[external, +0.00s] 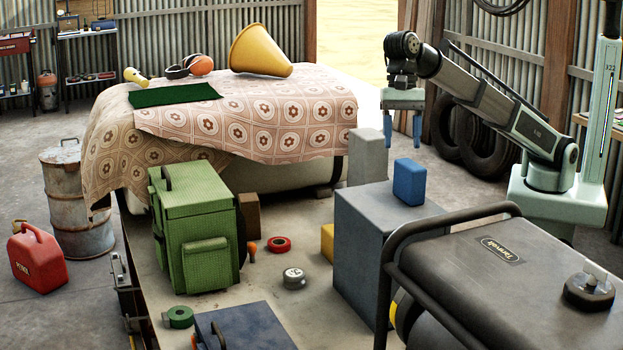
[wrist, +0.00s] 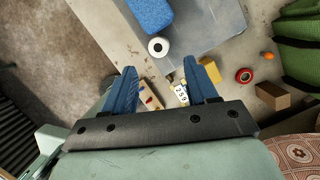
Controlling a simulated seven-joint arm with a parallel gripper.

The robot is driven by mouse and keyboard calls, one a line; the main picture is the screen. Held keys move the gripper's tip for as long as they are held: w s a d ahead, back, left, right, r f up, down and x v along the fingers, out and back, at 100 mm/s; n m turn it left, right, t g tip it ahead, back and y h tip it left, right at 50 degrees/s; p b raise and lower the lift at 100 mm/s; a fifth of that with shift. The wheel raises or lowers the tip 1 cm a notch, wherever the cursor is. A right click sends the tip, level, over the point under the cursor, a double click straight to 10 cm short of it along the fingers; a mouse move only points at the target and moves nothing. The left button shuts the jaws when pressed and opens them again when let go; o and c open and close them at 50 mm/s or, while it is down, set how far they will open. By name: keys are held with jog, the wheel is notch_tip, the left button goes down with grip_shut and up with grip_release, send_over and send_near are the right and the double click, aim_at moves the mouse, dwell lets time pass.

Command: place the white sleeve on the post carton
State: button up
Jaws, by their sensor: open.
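In the wrist view a small white ring-shaped thing with a dark centre (wrist: 158,47), seen end-on, looks like the white sleeve. It lies just beyond my fingertips, beside the blue block. I cannot make it out in the external view. A plain brown box (external: 248,214) stands by the green bag and shows in the wrist view (wrist: 272,95); it may be the post carton, but I see no marking. My gripper (external: 403,138) hangs high, pointing down, behind the blue block in the external view. Its blue fingers (wrist: 160,66) are apart with nothing held between them.
The blue block (external: 409,181) stands on a grey cabinet (external: 382,235), with a tall pale grey block (external: 369,158) behind. A dark railed machine (external: 490,270) fills the front right.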

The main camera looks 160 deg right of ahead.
jog(key=v, duration=0.3)
jog(key=shift+r, duration=0.2)
jog(key=shift+o, duration=0.6)
jog(key=shift+s+r, duration=0.1)
jog(key=shift+r, duration=0.3)
jog(key=shift+d, duration=0.1)
